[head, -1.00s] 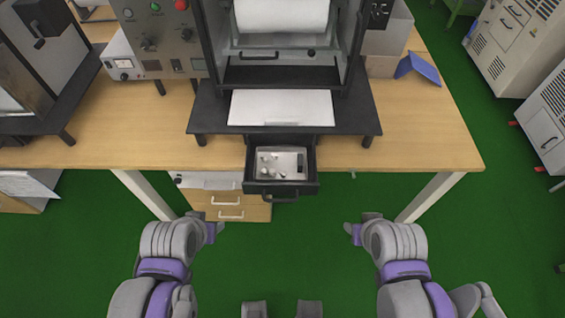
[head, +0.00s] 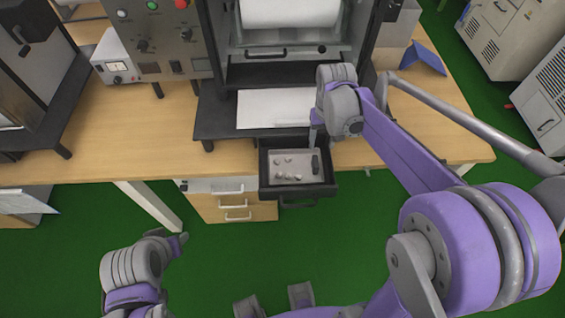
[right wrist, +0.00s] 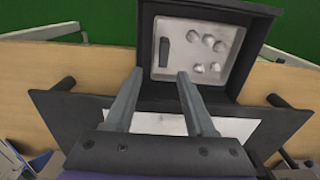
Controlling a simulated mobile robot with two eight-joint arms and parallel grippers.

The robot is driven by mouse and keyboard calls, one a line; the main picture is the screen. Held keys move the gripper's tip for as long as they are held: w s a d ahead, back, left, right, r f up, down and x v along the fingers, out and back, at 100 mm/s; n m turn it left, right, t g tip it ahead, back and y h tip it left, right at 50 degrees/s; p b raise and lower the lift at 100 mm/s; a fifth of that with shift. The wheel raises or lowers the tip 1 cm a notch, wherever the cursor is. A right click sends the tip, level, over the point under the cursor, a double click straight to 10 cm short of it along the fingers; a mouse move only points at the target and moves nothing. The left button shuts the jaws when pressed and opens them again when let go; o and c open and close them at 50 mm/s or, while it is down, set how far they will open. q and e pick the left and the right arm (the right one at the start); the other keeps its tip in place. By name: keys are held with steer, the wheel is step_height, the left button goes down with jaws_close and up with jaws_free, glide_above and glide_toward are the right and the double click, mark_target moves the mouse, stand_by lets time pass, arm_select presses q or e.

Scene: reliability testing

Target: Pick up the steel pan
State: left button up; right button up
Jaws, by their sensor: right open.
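The steel pan (head: 300,159) looks like a shallow light grey tray lying inside the open dark drawer (head: 264,182). It holds several small silvery pieces and a small dark block (head: 315,163). The pan also shows at the top of the right wrist view (right wrist: 180,55). My right gripper (head: 317,130) is above the back right of the drawer, close to the black stand. In the right wrist view its two fingers (right wrist: 157,74) are apart with nothing between them, short of the pan. My left gripper (head: 180,240) is low at the left over the floor; its jaws are unclear.
A black stand (head: 222,128) with a white sheet (head: 258,108) is directly behind the drawer, under a tall machine. A control panel (head: 158,40) is at the left. A blue folded object (head: 424,57) lies at the right. The green floor in front is clear.

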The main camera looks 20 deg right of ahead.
mark_target(295, 166)
step_height(295, 166, down, 5)
steer(key=shift+s+d+r, duration=0.1)
steer(key=shift+d, duration=0.05)
steer(key=shift+f, duration=3.05)
jaws_close()
